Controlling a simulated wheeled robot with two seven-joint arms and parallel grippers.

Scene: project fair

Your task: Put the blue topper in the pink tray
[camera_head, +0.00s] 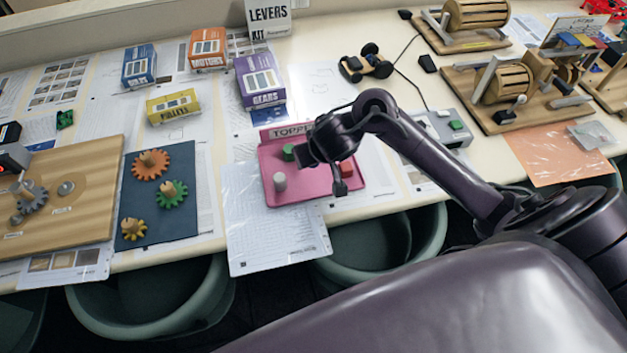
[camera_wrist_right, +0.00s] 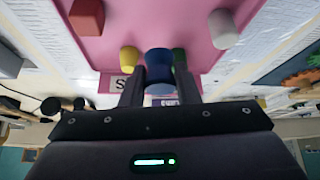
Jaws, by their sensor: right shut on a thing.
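The pink tray (camera_head: 308,193) lies near the table's front edge in the head view, and it fills the top of the right wrist view (camera_wrist_right: 215,30). It holds a red topper (camera_head: 346,169), a green topper (camera_head: 288,152) and a pale topper (camera_head: 280,181). My right gripper (camera_wrist_right: 158,88) is shut on the blue topper (camera_wrist_right: 159,66), which shows between its fingers with the tray behind it. The head view shows the hand over the tray, where it hides the blue topper. I cannot tell whether the topper touches the tray. My left gripper is not in view.
A tray label (camera_head: 287,131) stands at the tray's back edge. The purple gears box (camera_head: 260,82) is behind it. A dark mat (camera_head: 183,209) with several gears lies to the left. A grey device (camera_head: 448,127) stands to the right. Green chairs (camera_head: 378,266) sit below the table edge.

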